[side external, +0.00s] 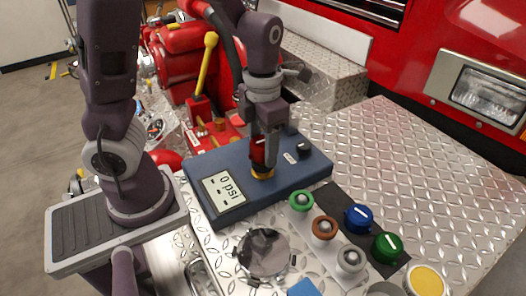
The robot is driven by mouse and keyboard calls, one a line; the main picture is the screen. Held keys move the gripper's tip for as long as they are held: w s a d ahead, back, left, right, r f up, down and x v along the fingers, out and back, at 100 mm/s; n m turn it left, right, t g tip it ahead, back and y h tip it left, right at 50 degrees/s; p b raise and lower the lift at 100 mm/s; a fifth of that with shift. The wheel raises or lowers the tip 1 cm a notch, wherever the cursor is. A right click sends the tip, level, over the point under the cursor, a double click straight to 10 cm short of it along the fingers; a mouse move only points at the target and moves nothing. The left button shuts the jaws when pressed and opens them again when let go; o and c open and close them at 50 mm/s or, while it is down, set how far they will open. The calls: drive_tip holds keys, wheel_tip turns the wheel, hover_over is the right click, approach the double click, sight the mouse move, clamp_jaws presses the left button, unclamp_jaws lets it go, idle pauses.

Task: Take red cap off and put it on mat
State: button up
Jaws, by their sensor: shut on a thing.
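The red cap (257,152) is between the fingers of my gripper (264,155), which is shut on it. The fingers partly hide the cap. Just below is a brass-coloured fitting (262,174) on the blue panel box; I cannot tell whether the cap still touches it. The dark mat (338,196) lies to the lower right, with a blue cap (358,218) and a green cap (387,247) on it.
The blue panel box (232,160) has a display (223,189) reading 0 psi and a black knob (304,150). Green (301,201), brown (324,229) and grey (351,259) ringed fittings stand beside the mat. A round gauge-like disc (264,252) lies in front. Bare tread plate is at right.

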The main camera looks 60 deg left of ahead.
sight(263, 140)
drive_tip(key=shift+r, duration=2.6)
